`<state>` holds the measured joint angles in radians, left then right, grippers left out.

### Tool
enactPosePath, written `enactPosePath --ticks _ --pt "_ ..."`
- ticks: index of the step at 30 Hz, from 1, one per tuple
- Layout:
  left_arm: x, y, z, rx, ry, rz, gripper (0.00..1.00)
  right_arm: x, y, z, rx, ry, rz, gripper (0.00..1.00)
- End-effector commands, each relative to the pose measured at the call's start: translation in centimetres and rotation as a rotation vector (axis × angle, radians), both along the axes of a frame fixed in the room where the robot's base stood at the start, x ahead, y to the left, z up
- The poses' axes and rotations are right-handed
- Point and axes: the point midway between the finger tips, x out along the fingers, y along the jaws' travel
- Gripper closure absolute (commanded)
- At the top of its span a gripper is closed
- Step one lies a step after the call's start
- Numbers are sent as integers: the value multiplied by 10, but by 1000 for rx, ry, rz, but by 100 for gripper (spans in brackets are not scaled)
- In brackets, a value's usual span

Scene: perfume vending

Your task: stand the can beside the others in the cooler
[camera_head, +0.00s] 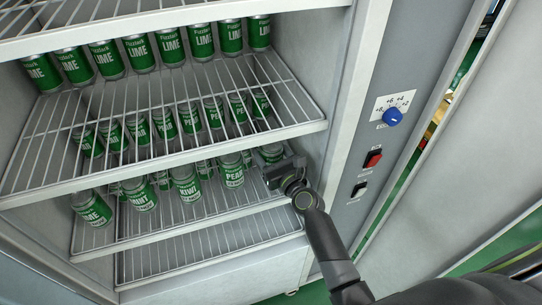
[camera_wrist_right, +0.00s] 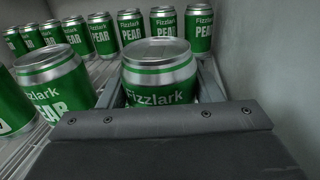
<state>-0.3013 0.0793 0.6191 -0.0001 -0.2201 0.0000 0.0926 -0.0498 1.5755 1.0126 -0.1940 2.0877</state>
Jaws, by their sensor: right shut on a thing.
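My right gripper (camera_head: 278,168) reaches into the open cooler from the right and is shut on a green can (camera_head: 272,152) with a silver top. In the right wrist view the held can (camera_wrist_right: 160,72) looks upright between the two fingers; its brand reads Fizzlark and its flavour is hidden by the gripper. It is at the right end of the front row on the third shelf. A PEAR can (camera_head: 232,171) stands just left of it, also in the right wrist view (camera_wrist_right: 55,85). Whether the held can touches the shelf I cannot tell. My left gripper is out of view.
A KIWI can (camera_head: 187,184) and a LIME can (camera_head: 93,208) stand further left in that row. A row of PEAR cans (camera_wrist_right: 132,27) stands behind. The cooler's right wall (camera_wrist_right: 265,45) is close. The wire shelf above (camera_head: 170,156) overhangs; the lowest shelf (camera_head: 210,250) is empty.

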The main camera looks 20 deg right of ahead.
Motion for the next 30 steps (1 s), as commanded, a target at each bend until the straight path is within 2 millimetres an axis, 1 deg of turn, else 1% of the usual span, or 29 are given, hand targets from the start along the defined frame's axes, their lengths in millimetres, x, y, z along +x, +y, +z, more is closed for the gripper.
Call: enactPosePath --ticks 5,9,10,15,22,26,30 --pt "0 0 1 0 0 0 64 0 0 3 1 -3 -1 75" --pt "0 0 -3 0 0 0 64 0 0 -2 2 -3 -1 75" --pt "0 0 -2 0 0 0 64 0 0 -3 1 -1 0 40" --pt "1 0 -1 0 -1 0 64 0 0 -1 0 -1 0 19" --pt "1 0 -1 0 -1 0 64 0 0 -1 0 -1 0 19" --pt "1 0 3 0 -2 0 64 0 0 4 -1 -1 0 19" --pt "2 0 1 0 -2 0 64 -17 -4 1 0 0 -2 19"
